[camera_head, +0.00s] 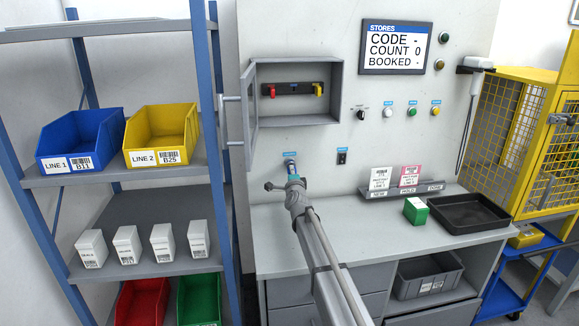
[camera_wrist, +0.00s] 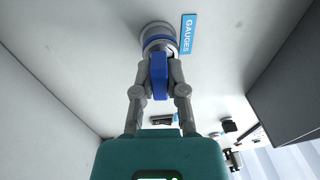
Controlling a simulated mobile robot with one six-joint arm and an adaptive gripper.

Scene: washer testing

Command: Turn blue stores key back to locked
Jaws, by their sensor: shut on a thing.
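The blue key (camera_wrist: 159,77) sits in a round grey lock with a blue ring (camera_wrist: 157,38) on the panel wall. A blue label (camera_wrist: 187,34) beside the lock reads "GAUGES" in the wrist view. My gripper (camera_wrist: 160,88) is shut on the key's bow, one finger on each side. In the head view my gripper (camera_head: 293,181) reaches up to the wall below the open cabinet, and only a little of the blue key (camera_head: 291,168) shows past it. I cannot tell the key's locked or unlocked mark.
The open grey cabinet (camera_head: 340,92) holds red and yellow pieces above my gripper. A small black switch (camera_head: 342,157) is to its right. A display (camera_head: 396,47) reads "STORES". A bench (camera_head: 290,225) lies below, with a green box (camera_head: 416,211) and black tray (camera_head: 468,213).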

